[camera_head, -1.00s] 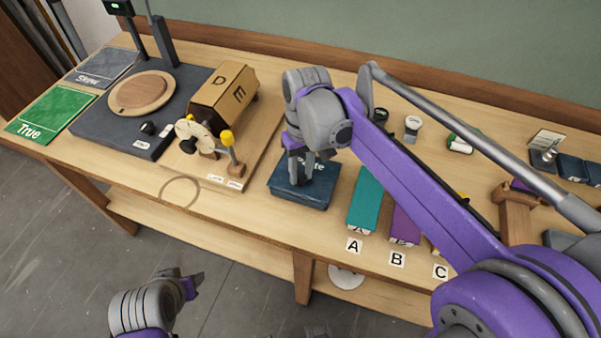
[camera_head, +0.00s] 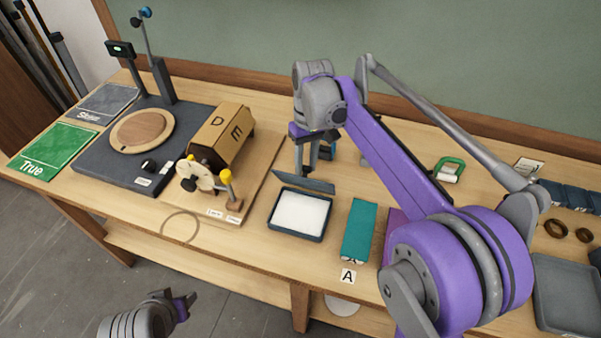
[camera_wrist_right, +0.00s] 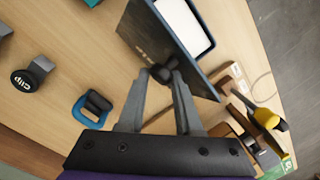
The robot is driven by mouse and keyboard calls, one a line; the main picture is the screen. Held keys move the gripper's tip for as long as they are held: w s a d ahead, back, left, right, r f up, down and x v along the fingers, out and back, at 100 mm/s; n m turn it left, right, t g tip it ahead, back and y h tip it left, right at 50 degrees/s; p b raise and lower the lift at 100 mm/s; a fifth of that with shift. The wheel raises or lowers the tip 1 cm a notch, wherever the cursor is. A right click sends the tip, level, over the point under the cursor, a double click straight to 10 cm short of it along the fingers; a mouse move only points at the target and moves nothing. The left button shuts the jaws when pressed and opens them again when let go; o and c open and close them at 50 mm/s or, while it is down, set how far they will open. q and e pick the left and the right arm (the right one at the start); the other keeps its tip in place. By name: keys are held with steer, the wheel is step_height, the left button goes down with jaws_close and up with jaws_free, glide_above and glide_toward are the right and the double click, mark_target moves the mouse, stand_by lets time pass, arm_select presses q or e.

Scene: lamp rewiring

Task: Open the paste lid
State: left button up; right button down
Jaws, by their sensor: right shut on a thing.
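The paste box (camera_head: 299,232) is a dark blue box on the table, with a white content (camera_head: 301,212) showing inside. Its dark blue lid (camera_head: 305,182) stands tilted up along the box's far edge; it also shows in the right wrist view (camera_wrist_right: 143,33). My right gripper (camera_wrist_right: 160,76) is shut on the dark knob of the lid. In the head view the right gripper (camera_head: 312,168) is behind the lid, which partly hides its fingertips. My left gripper (camera_head: 184,305) is low in front of the table, away from the box; its jaw opening is unclear.
A teal block (camera_head: 358,230) stands right of the box, by label A (camera_head: 348,276). A wooden board with a D/E box (camera_head: 222,135) and a dial is at left. A grey tray (camera_head: 570,325) is at the right edge.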

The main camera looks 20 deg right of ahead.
arm_select(q)
steer(key=shift+w+d+r+p, duration=0.1)
steer(key=shift+w+r+p, duration=0.3)
steer(key=shift+r, duration=0.2)
arm_select(e)
steer(key=w+d+f, duration=0.1)
steer(key=w+d, duration=0.3)
steer(key=w, duration=0.1)
steer(key=shift+w+d+f, duration=0.3)
steer(key=shift+w, duration=0.1)
